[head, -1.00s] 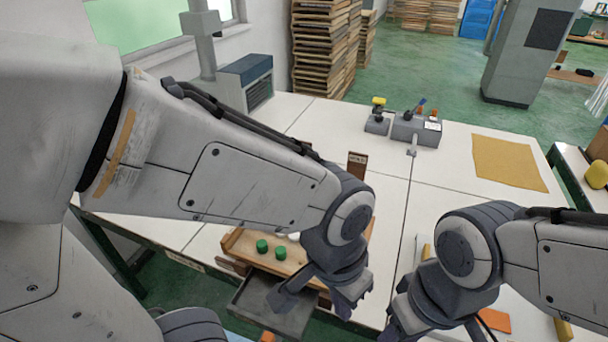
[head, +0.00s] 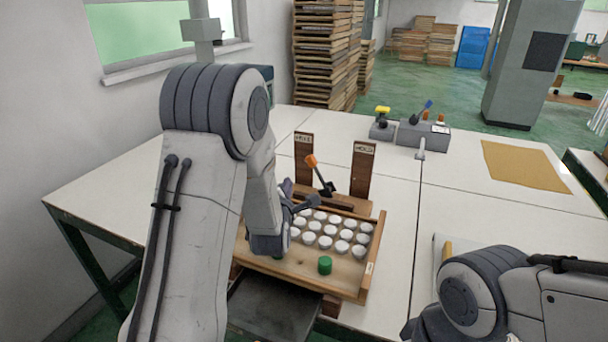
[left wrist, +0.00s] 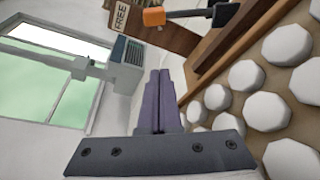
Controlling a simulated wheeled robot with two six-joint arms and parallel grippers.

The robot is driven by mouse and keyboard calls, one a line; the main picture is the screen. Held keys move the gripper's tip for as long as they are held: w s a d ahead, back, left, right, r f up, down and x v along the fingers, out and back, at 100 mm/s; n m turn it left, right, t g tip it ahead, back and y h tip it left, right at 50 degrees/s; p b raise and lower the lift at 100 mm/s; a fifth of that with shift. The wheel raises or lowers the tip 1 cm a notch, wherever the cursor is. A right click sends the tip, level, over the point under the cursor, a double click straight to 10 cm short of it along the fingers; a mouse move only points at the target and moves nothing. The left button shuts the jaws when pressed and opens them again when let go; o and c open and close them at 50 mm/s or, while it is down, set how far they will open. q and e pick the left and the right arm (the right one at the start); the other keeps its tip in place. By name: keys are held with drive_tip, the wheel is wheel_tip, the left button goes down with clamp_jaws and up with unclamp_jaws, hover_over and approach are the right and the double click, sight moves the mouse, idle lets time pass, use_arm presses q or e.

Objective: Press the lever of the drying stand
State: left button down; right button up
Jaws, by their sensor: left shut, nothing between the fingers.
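The drying stand holds a wooden tray (head: 345,282) with rows of white round pieces and green ones at its front. Behind the tray stand two brown posts, the left one labelled FREE (head: 304,158) and the right one (head: 362,172) with a label too small to read surely. Between them the lever (head: 311,161) rises, with an orange knob and dark shaft, leaning left. My left gripper (head: 312,202) is shut and empty, below and in front of the lever. In the left wrist view its fingers (left wrist: 158,85) are together, and the orange knob (left wrist: 153,16) is beyond them, apart.
A grey box with small levers (head: 424,135) and a small device with a yellow top (head: 382,122) stand at the back of the white table. A tan sheet (head: 525,165) lies at the right. My right arm is at bottom right, its fingers out of frame.

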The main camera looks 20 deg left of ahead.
sight(318, 173)
use_arm(q)
drive_tip(key=shift+r, duration=0.1)
drive_tip(key=shift+w+a, duration=0.1)
drive_tip(key=shift+w, duration=0.35)
drive_tip(key=p+x, duration=0.1)
drive_tip(key=x, duration=0.7)
drive_tip(key=shift+w, duration=0.15)
drive_tip(key=d, duration=0.1)
drive_tip(key=r, duration=0.1)
drive_tip(key=d+p, duration=0.1)
drive_tip(key=shift+w+d+r, duration=0.2)
drive_tip(key=shift+w+d, duration=0.1)
drive_tip(key=shift+d+r, duration=0.2)
drive_tip(key=shift+d, duration=0.2)
